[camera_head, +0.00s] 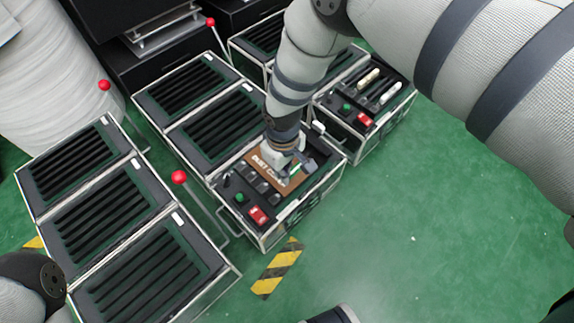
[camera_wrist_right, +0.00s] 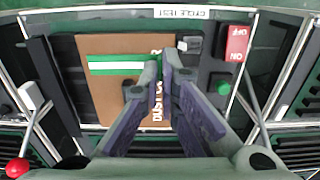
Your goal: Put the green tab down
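A green-and-white strip (camera_wrist_right: 115,65), the only green tab-like piece I make out on the panel, lies across the brown board (camera_wrist_right: 105,105) in the right wrist view. The board also shows in the head view (camera_head: 262,163), with white lettering partly covered by my gripper. My right gripper (camera_wrist_right: 164,68) is over the board, just right of the strip. Its fingertips are almost together; nothing is clearly visible between them. In the head view the right gripper (camera_head: 287,172) points down into the fixture box. My left gripper is out of view.
A red switch (camera_wrist_right: 235,43) and a green button (camera_wrist_right: 220,84) sit right of the board in the wrist view. Levers with red knobs (camera_head: 179,177) stand among neighbouring slatted boxes (camera_head: 140,265). Green floor is open at the lower right.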

